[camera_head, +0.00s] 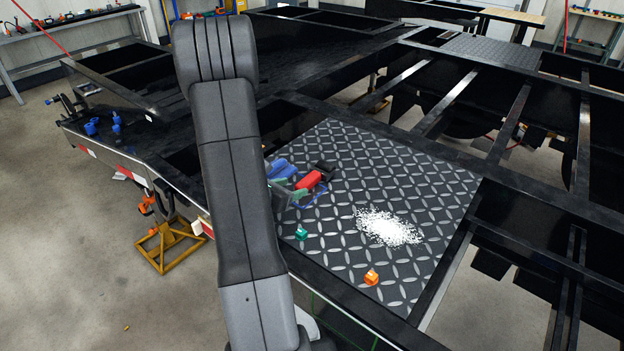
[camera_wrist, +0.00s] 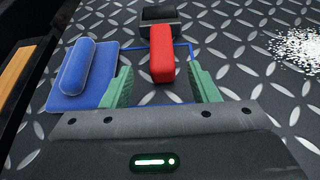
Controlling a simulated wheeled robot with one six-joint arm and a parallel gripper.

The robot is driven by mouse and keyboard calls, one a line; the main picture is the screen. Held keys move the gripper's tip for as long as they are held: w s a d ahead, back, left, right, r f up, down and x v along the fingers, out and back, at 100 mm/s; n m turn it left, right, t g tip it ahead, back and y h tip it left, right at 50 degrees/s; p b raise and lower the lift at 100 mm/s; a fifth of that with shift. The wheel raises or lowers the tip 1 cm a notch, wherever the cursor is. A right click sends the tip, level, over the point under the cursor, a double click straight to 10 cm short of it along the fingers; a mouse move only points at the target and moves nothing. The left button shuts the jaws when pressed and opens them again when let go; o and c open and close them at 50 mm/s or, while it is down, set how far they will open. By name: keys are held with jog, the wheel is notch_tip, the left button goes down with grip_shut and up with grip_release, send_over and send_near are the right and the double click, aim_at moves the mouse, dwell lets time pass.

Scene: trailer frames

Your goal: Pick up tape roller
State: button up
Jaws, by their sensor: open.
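A red handle (camera_wrist: 162,55) with a black block-like head (camera_wrist: 159,17) at its far end lies on the dark diamond plate; I take it to be the tape roller. In the head view, its red part (camera_head: 308,181) shows just right of my arm. My gripper (camera_wrist: 164,84) is open, with its green fingers on either side of the red handle's near end. I see gaps on both sides of the handle. A thin blue outline (camera_wrist: 204,58) runs around the handle; I cannot tell whether it is a frame or a marking.
A blue block with a rounded grip (camera_wrist: 84,65) lies close left of my gripper. White bits (camera_head: 388,227) are spread on the plate (camera_head: 425,180) to the right. A green piece (camera_head: 301,232) and an orange piece (camera_head: 371,277) stand nearer. Black trailer rails border the plate.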

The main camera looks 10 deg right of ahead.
aim_at(303, 183)
jog(key=shift+r+p+x, duration=0.1)
jog(key=shift+p+x, duration=0.4)
jog(key=shift+x, duration=1.15)
jog(key=shift+r+p+x, duration=0.15)
jog(key=shift+p+x, duration=0.3)
jog(key=shift+x, duration=1.2)
jog(key=shift+d, duration=0.15)
jog(key=c, duration=1.1)
jog(key=shift+o, duration=0.2)
